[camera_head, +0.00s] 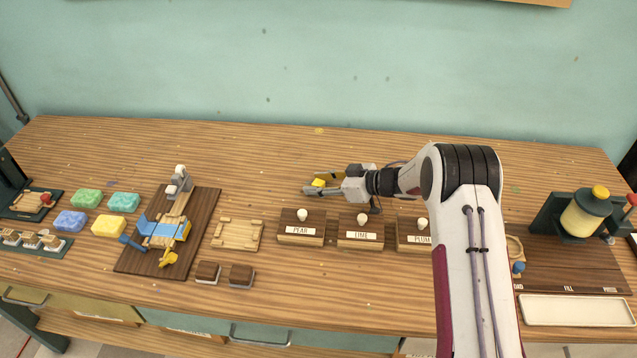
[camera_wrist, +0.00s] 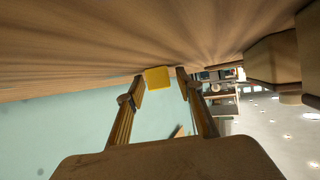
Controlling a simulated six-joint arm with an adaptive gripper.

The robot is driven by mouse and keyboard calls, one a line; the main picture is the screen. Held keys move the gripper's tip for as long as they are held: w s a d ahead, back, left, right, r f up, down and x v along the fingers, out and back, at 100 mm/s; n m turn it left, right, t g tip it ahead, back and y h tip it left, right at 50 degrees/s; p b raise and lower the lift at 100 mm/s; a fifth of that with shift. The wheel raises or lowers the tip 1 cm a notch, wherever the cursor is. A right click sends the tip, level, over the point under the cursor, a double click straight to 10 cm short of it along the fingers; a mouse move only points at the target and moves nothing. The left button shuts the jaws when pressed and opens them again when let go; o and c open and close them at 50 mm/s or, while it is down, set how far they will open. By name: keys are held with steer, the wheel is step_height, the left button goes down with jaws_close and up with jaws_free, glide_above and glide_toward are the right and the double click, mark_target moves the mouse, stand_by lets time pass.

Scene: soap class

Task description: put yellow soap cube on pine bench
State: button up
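The yellow soap cube (camera_head: 319,183) is small and sits at the middle back of the wood-grained bench top (camera_head: 250,165). In the wrist view the cube (camera_wrist: 158,78) appears against the bench surface, between my fingertips. My gripper (camera_head: 322,184) reaches in from the right, low over the bench, with one finger on each side of the cube. In the wrist view my gripper (camera_wrist: 161,79) shows a narrow gap between the cube and each finger, so it is open around it. The cube's underside is hidden.
Labelled wooden blocks with pale knobs, PEAR (camera_head: 301,234) and LIME (camera_head: 360,237), stand in front of my gripper. A pale wooden tray (camera_head: 216,242), a dark board with a blue device (camera_head: 160,231) and coloured soap bars (camera_head: 108,226) are left. The bench behind is clear.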

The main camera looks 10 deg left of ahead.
mark_target(319, 182)
steer(key=shift+r, duration=0.1)
stand_by(0.3)
steer(key=shift+s+d+r, duration=0.1)
steer(key=shift+d+r, duration=0.2)
steer(key=shift+d, duration=0.1)
steer(key=v, duration=0.4)
steer(key=shift+d, duration=0.1)
step_height(319, 182, up, 7)
stand_by(0.8)
